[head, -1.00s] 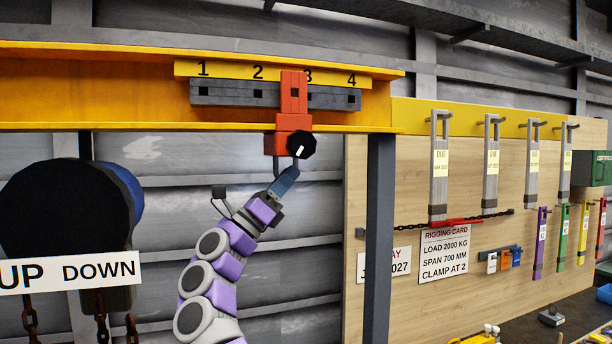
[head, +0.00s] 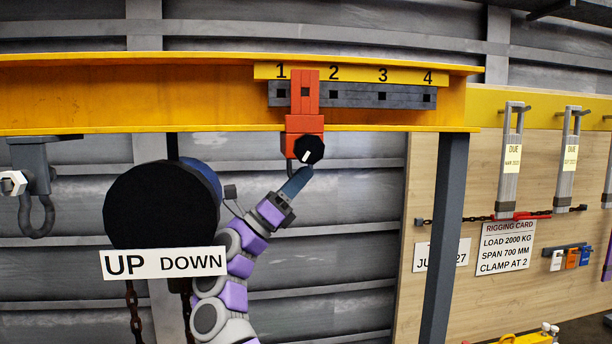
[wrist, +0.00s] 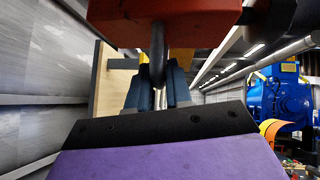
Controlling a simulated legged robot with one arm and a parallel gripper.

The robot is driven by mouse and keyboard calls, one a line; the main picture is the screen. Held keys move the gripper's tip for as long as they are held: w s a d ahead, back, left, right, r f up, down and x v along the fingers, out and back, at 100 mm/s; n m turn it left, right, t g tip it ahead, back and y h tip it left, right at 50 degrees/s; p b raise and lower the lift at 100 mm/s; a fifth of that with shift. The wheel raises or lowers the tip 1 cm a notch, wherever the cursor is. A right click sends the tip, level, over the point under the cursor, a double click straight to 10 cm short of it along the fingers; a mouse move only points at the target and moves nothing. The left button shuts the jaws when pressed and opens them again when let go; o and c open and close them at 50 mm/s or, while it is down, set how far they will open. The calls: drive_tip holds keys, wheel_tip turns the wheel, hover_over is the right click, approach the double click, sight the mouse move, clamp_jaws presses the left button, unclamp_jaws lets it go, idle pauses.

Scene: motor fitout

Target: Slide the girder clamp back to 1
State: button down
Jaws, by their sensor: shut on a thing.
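The orange-red girder clamp (head: 304,124) hangs on the yellow girder (head: 150,95). Its upright covers the grey slotted rail (head: 360,95) between marks 1 and 2 of the yellow number strip (head: 405,77), nearer 1. A black knob (head: 309,150) with a white mark sits on its lower front. My gripper (head: 295,183) reaches up from below and is shut on the clamp's hanging shackle. In the wrist view, the blue fingers (wrist: 151,88) close around the dark shackle loop (wrist: 157,55) under the red clamp body (wrist: 165,20).
A black hoist drum (head: 160,215) with an UP/DOWN sign (head: 163,263) and chains hangs left of my arm. A grey trolley with a hook (head: 35,180) is at far left. A grey post (head: 446,230) stands right, before a board with a rigging card (head: 507,246) reading "CLAMP AT 2".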

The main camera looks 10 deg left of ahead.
drive_tip(key=shift+w+d+f, duration=0.1)
drive_tip(key=shift+w, duration=0.05)
drive_tip(key=c, duration=1.4)
unclamp_jaws()
drive_tip(key=shift+d, duration=0.1)
drive_tip(key=shift+c, duration=0.2)
drive_tip(key=shift+o, duration=1.2)
drive_tip(key=shift+w+f, duration=0.1)
drive_tip(key=shift+w, duration=0.2)
drive_tip(key=shift+s+d, duration=0.1)
drive_tip(key=shift+s, duration=0.05)
